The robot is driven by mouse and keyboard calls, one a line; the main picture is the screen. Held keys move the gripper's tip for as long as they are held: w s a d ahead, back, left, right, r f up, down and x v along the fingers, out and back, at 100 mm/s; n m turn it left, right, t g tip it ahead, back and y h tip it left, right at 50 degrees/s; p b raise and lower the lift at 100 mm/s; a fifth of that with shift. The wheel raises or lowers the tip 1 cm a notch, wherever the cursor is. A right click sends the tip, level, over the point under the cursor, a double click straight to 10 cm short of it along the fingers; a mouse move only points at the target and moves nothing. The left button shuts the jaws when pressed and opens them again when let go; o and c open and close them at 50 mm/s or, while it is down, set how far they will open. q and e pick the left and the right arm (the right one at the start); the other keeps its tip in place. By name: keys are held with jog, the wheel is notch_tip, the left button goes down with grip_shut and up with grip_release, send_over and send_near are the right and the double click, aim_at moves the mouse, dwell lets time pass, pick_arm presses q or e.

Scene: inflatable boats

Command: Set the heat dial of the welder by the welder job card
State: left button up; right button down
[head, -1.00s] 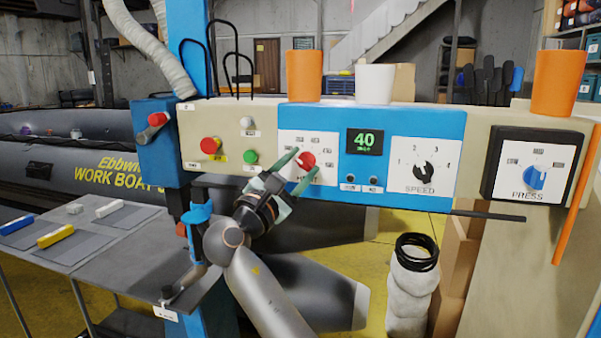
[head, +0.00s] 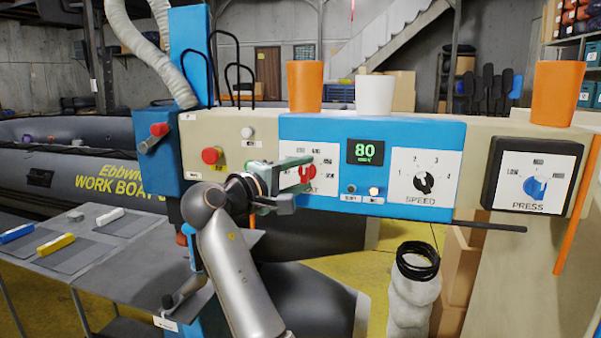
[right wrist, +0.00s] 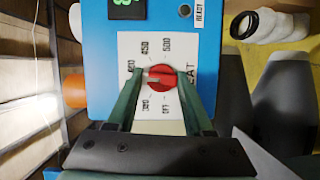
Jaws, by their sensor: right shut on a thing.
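The red heat dial (head: 308,172) sits on a white plate on the welder's blue panel (head: 420,212). My right gripper (head: 304,175) has its two green fingers closed on the dial's sides. In the right wrist view the red dial (right wrist: 161,77) is between the fingertips of the gripper (right wrist: 159,75). Temperature marks such as 450 and 500, and OFF, ring the dial. Its pale mark points toward the left of that view; the exact setting is hard to tell. The green display (head: 365,151) reads 80. I cannot make out a job card. My left gripper is out of view.
The speed dial (head: 424,183) and blue press dial (head: 535,188) are to the right. Orange cups (head: 305,86) and a white cup (head: 374,95) stand on top. A grey table (head: 120,262) is at lower left.

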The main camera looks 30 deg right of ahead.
jog(key=shift+m+y+p, duration=0.3)
jog(key=shift+m+y, duration=0.3)
jog(key=shift+m, duration=0.6)
jog(key=shift+c, duration=1.5)
grip_release()
jog(key=shift+s, duration=0.1)
jog(key=b+v, duration=0.1)
jog(key=v, duration=1.1)
jog(key=shift+a+b, duration=0.25)
jog(key=shift+b, duration=0.1)
jog(key=shift+s, duration=0.1)
